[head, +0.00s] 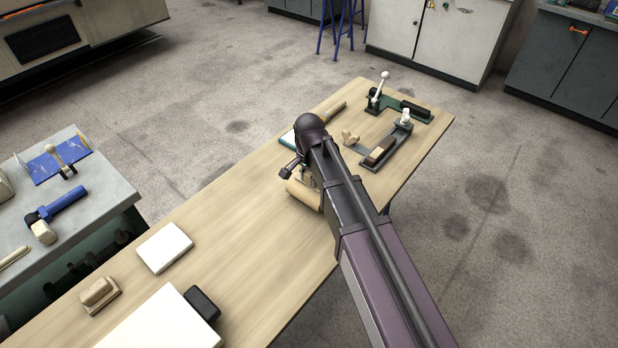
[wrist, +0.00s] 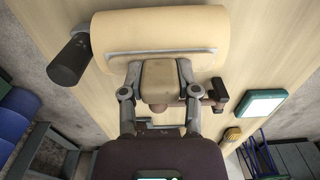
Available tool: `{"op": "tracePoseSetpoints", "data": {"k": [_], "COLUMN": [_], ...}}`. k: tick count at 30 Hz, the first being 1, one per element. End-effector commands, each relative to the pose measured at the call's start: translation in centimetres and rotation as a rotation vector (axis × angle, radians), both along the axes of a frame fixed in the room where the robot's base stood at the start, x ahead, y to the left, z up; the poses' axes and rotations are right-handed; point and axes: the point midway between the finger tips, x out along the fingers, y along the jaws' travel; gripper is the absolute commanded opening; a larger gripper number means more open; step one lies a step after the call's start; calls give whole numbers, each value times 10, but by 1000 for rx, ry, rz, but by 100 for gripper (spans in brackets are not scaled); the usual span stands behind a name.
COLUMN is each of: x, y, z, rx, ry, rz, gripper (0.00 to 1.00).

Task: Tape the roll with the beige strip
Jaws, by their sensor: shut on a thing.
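A beige roll (wrist: 160,28) lies across the top of the wrist view, with a dark handle-like cylinder (wrist: 68,60) at its left end. In the head view the roll (head: 303,195) shows partly behind my arm, on the wooden table. My gripper (wrist: 160,82) is shut on a tan block (wrist: 158,70), one finger on each side. The block is right at the roll's near side; I cannot tell whether they touch. A thin edge line runs along the roll behind the block. I cannot make out a separate beige strip. In the head view my gripper is mostly hidden by the arm.
A white pad with a teal rim (wrist: 263,103) lies right of the gripper. Two lever fixtures, one green-based (head: 415,110) and one grey (head: 396,150), stand at the table's far end. White slabs (head: 165,248) and a black block (head: 203,303) lie nearer. The table's middle is clear.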

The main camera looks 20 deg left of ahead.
Motion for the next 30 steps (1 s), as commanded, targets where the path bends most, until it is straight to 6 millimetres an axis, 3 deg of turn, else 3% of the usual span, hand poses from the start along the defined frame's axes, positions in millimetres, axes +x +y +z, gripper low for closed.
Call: {"op": "tracePoseSetpoints", "data": {"k": [6, 7, 10, 30], "x": [0, 0, 0, 0], "y": [0, 0, 0, 0], "z": [0, 0, 0, 7], "rx": [0, 0, 0, 0], "ry": [0, 0, 0, 0], "rz": [0, 0, 0, 0], "gripper": [1, 50, 80, 82]}}
